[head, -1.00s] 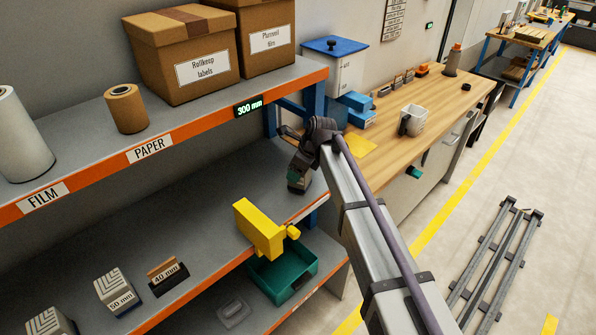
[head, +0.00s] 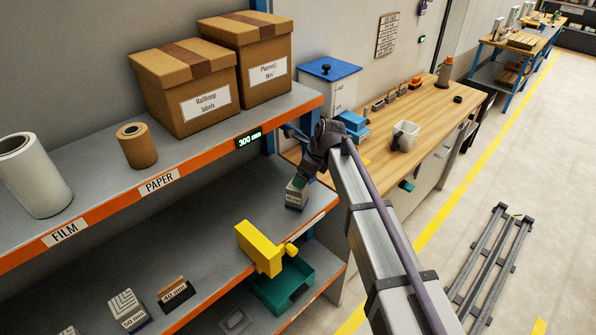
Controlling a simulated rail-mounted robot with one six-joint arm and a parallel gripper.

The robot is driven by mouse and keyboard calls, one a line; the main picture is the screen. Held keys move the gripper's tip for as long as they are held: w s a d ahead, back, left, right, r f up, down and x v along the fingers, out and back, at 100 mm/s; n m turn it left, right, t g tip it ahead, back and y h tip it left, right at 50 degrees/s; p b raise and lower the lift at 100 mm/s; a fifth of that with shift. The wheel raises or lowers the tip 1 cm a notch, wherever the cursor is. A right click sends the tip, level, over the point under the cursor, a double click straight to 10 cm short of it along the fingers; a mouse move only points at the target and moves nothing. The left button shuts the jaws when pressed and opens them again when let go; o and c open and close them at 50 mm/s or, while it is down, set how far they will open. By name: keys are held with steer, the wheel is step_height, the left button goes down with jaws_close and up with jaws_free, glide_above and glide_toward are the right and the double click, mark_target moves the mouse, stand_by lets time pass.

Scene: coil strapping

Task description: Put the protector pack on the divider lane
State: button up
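A small pale pack with a dark base and a label too small to read (head: 295,196) is at the right end of the middle shelf. My gripper (head: 302,182) points down at its top; the wrist hides much of the contact. I cannot tell whether the fingers are closed on it, or whether it rests on the shelf. Similar striped packs stand at the shelf's left front, one labelled 50 mm (head: 126,308). A brown-topped piece labelled 40 mm (head: 174,292) stands beside it. No lane is marked as the divider lane.
A yellow block-shaped device (head: 260,248) sits at the shelf's front edge above a green bin (head: 283,287). The upper shelf edge (head: 110,208) overhangs the middle shelf (head: 215,225). A wooden workbench (head: 430,115) stands behind.

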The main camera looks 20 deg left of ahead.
steer(key=p+v, duration=0.1)
steer(key=v, duration=0.2)
steer(key=shift+r, duration=0.1)
steer(key=shift+d, duration=0.1)
steer(key=s+d+n+h, duration=0.1)
steer(key=s+d+n, duration=0.5)
steer(key=d, duration=0.6)
steer(key=s+d+f+n+h, duration=0.1)
steer(key=s+d+n, duration=0.5)
steer(key=d, duration=0.7)
steer(key=s+d+n+h, duration=0.2)
steer(key=s+d+n, duration=0.4)
steer(key=s+d, duration=0.3)
steer(key=d, duration=0.3)
steer(key=shift+d+f+n+h, duration=0.2)
steer(key=shift+n+h, duration=0.1)
steer(key=shift+n, duration=0.1)
step_height(320, 180, down, 2)
steer(key=shift+f+b, duration=0.25)
steer(key=shift+b, duration=0.9)
